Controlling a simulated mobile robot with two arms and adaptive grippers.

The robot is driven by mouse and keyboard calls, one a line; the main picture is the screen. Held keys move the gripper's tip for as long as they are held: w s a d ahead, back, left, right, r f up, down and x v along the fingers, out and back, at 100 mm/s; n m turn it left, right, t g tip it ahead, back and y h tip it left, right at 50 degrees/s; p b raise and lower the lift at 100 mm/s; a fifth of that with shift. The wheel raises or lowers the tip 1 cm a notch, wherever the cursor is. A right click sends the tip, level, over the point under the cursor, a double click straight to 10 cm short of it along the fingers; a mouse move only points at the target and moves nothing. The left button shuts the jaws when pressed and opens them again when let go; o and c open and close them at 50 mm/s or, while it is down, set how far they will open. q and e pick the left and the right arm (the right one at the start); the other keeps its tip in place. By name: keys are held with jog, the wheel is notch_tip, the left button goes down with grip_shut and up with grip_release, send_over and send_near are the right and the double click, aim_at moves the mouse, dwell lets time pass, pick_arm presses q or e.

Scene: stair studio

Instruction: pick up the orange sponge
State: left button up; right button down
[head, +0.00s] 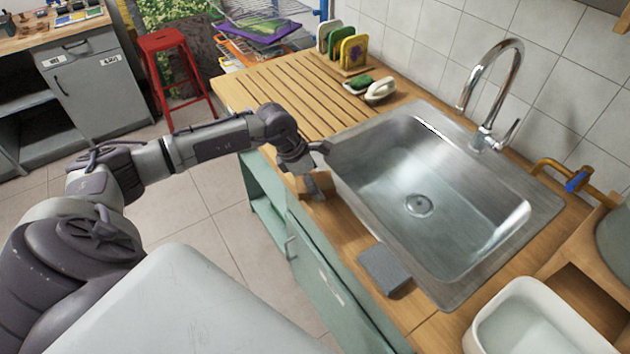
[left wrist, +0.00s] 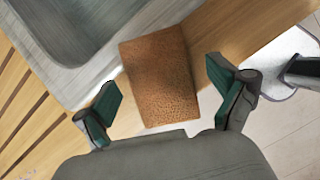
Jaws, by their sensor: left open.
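The orange-brown sponge (head: 323,181) lies on the wooden counter at the front left edge of the sink, partly hidden by my gripper in the head view. In the left wrist view the sponge (left wrist: 160,75) shows its broad speckled face, slightly tilted in the picture. My left gripper (head: 314,170) is directly over it. In the left wrist view the two green-padded fingers of my left gripper (left wrist: 164,88) are spread, one on each side of the sponge's near part, with gaps; I see no contact. My right gripper is not in view.
The steel sink (head: 395,165) with its tap (head: 490,95) is beside the sponge. A grey sponge (head: 385,267) lies further along the front edge. A white basin (head: 535,320) is at lower right.

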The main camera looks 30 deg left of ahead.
aim_at(322, 180)
pick_arm(q)
jog(key=shift+f, duration=0.1)
jog(key=shift+f+b, duration=0.25)
jog(key=shift+b, duration=0.2)
dwell(0.4)
jog(key=c, duration=0.9)
jog(key=shift+r+p, duration=0.45)
jog(key=shift+p, duration=0.2)
notch_tip(322, 180, up, 4)
jog(key=shift+f+b, duration=0.1)
jog(key=shift+b, duration=1.15)
jog(key=s+d+r+b, duration=0.2)
jog(key=d+r, duration=0.4)
jog(key=d, duration=0.5)
jog(key=shift+s+r+b, duration=0.3)
jog(key=shift+s+r, duration=0.1)
jog(key=shift+s, duration=0.35)
